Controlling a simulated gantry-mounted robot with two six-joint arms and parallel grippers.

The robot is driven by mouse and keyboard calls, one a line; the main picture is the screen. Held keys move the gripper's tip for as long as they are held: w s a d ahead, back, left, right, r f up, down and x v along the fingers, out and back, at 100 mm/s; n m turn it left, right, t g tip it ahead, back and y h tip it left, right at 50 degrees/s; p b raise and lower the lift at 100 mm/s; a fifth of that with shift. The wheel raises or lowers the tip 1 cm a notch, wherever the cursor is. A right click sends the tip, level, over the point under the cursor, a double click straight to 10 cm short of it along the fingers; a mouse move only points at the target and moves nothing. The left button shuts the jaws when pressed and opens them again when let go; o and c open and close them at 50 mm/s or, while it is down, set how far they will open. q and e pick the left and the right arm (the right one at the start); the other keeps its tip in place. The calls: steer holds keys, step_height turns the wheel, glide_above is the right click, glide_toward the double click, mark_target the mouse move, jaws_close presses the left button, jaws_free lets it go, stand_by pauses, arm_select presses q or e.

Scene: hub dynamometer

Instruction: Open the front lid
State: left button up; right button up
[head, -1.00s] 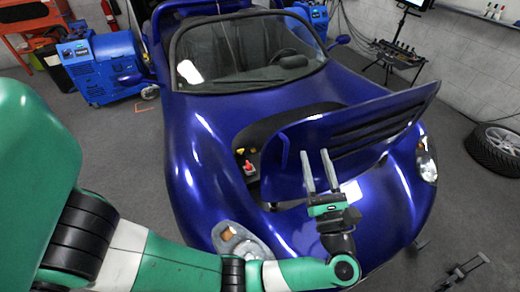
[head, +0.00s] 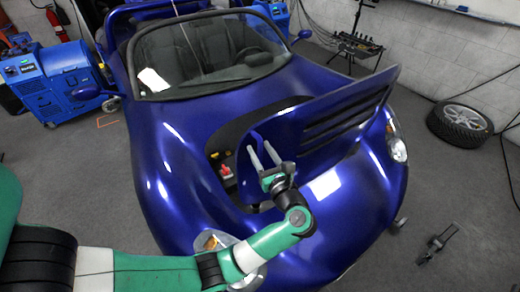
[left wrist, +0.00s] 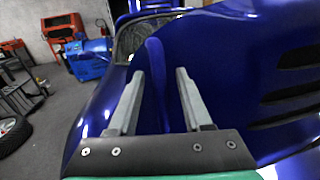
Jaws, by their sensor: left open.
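The front lid (head: 350,112) of the blue car is tilted up, and the front compartment shows behind it at left. It has dark vent slots and also shows at the right of the left wrist view (left wrist: 262,62). My left gripper (head: 259,150) is open at the lid's left part, fingers pointing up. In the left wrist view its two grey fingers (left wrist: 160,75) stand apart, with a brighter blue strip (left wrist: 156,85) seen between them. I cannot tell whether the fingers touch the lid. My right gripper is not in view.
The blue car (head: 158,150) fills the middle. In its front compartment a red part (head: 226,171) shows. A blue machine (head: 62,80) stands at left, a wheel (head: 460,122) lies at right, and a grey stand-like object (head: 436,242) is on the floor. Floor at right is mostly clear.

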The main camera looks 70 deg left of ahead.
arm_select(q)
steer(key=shift+a, duration=0.3)
steer(key=shift+c, duration=0.3)
jaws_close()
stand_by(0.9)
